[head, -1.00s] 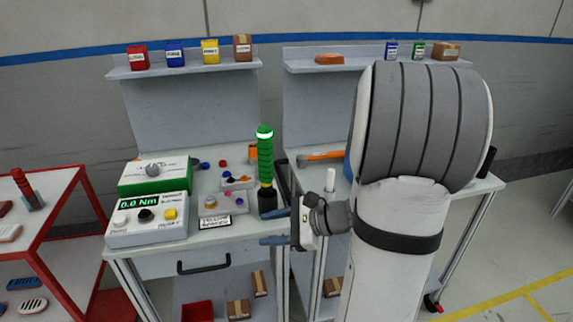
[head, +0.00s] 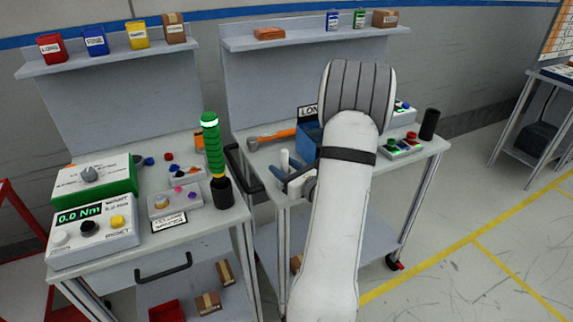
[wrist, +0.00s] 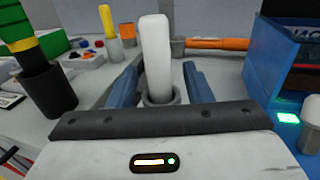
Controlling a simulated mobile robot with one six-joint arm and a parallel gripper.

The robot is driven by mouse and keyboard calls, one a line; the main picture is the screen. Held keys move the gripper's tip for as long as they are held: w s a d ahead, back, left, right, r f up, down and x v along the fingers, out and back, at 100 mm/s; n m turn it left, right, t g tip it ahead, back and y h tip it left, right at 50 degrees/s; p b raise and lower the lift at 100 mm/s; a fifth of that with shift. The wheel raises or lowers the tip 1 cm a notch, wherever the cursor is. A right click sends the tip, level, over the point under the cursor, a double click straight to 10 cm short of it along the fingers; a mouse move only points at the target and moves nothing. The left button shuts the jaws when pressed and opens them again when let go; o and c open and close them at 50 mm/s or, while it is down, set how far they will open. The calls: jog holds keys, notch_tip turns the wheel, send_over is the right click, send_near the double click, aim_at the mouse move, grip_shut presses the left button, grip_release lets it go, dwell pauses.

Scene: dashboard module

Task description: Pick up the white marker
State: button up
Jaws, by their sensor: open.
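The white marker (head: 284,160) stands upright on the right-hand bench. In the wrist view the marker (wrist: 155,55) rises from a small grey round holder (wrist: 160,96). My gripper (head: 275,163) is open, with one blue finger on each side of the marker. The open gripper (wrist: 162,68) also shows in the wrist view, with a visible gap between the marker and each finger. The fingers are low, around the marker's lower part. How deep the marker sits between them is hard to tell.
A hammer with an orange handle (wrist: 218,43) lies behind the marker. A blue bin (wrist: 286,85) stands close on the right. A green-and-black tool in a dark cup (head: 222,190) stands on the left bench. A button box (head: 404,146) sits farther right.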

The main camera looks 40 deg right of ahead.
jog(key=shift+w, duration=0.95)
jog(key=shift+c, duration=0.3)
grip_shut()
notch_tip(320, 180, up, 10)
jog(key=shift+s, duration=0.15)
